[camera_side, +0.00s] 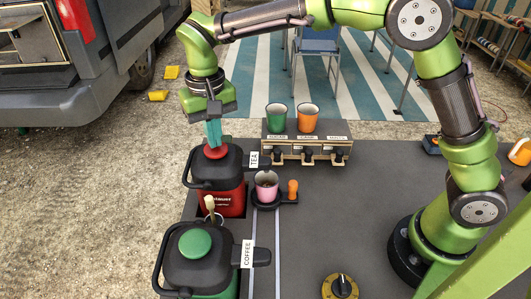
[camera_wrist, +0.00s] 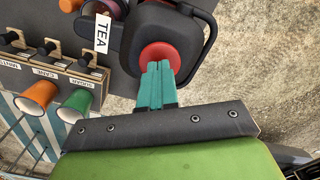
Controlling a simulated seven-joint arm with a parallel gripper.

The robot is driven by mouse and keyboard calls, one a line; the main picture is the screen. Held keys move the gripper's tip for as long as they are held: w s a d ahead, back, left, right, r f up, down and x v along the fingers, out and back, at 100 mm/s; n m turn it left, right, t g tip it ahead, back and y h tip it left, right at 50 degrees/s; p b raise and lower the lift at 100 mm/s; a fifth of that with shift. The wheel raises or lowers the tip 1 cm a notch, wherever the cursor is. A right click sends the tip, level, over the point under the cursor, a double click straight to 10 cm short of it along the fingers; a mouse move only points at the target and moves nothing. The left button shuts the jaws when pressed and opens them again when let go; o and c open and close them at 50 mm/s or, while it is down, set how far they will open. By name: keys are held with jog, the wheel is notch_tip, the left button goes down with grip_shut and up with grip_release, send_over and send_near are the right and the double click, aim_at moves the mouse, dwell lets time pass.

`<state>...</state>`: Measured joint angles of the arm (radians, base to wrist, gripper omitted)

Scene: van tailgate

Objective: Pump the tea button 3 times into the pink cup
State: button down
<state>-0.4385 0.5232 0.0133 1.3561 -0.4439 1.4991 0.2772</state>
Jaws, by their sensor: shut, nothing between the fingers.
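The red tea dispenser (camera_side: 222,199) stands at the left of the worktop, with a TEA tag beside its spout. Its red button (camera_side: 214,151) is on top and also shows in the wrist view (camera_wrist: 160,56). My gripper (camera_side: 214,142) is shut and empty, pointing down with its teal fingertips at the button; in the wrist view its fingertips (camera_wrist: 158,68) overlap the button. I cannot tell whether they press it. The pink cup (camera_side: 267,190) stands upright on a dark round holder (camera_side: 264,204) beside the dispenser, near the TEA spout. Its contents are not clear.
A coffee dispenser (camera_side: 197,268) with a green button stands in front of the tea one. A green cup (camera_side: 276,118) and an orange cup (camera_side: 307,117) stand on a labelled rack (camera_side: 302,150) behind. The worktop's middle is clear.

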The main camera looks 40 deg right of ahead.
jog(key=shift+f, duration=1.15)
jog(key=shift+r, duration=1.7)
jog(key=shift+r, duration=2)
